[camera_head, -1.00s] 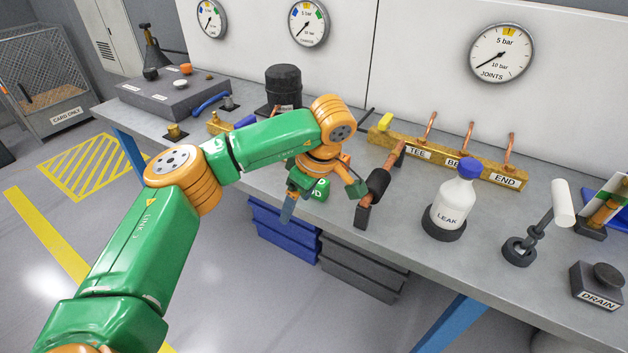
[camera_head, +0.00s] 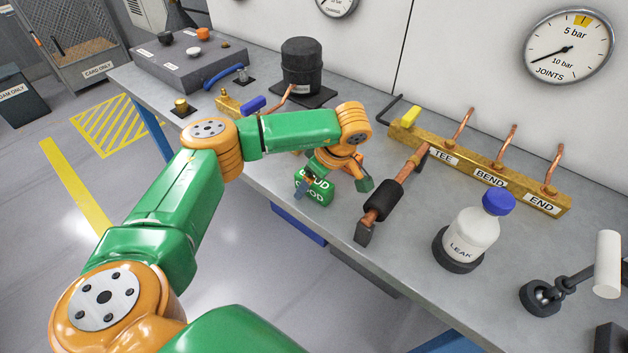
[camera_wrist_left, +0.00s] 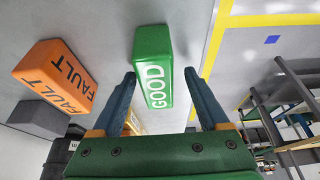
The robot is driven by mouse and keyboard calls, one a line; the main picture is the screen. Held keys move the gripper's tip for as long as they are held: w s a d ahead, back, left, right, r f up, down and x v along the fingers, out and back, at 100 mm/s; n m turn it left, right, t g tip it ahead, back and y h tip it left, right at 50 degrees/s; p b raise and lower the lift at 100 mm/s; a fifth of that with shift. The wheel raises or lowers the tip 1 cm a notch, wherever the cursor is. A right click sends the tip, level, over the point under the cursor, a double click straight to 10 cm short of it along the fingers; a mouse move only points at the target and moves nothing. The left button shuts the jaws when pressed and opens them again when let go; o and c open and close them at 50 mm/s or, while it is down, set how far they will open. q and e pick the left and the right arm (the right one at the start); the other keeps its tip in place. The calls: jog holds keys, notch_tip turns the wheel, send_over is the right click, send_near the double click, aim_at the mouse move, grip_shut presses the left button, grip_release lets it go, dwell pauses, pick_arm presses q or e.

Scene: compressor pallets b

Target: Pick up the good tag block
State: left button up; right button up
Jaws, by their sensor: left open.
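The green block marked GOOD (camera_head: 314,192) is on the bench near its front edge, partly covered by my left gripper (camera_head: 332,188) in the head view. In the left wrist view, the block (camera_wrist_left: 153,68) lies between the two blue-grey fingers of my left gripper (camera_wrist_left: 160,82), with a gap showing on each side. The gripper is open and holds nothing. An orange block marked FAULT (camera_wrist_left: 58,76) stands to the left in the left wrist view. My right gripper is not in view.
A copper pipe with a black sleeve (camera_head: 383,200) lies just right of the gripper. Blue and grey bins sit under the bench (camera_head: 407,258).

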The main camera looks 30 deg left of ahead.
pick_arm(q)
jog(key=shift+w+f, duration=0.2)
jog(key=shift+s, duration=0.15)
jog(key=shift+f, duration=0.2)
grip_shut()
dwell(0.4)
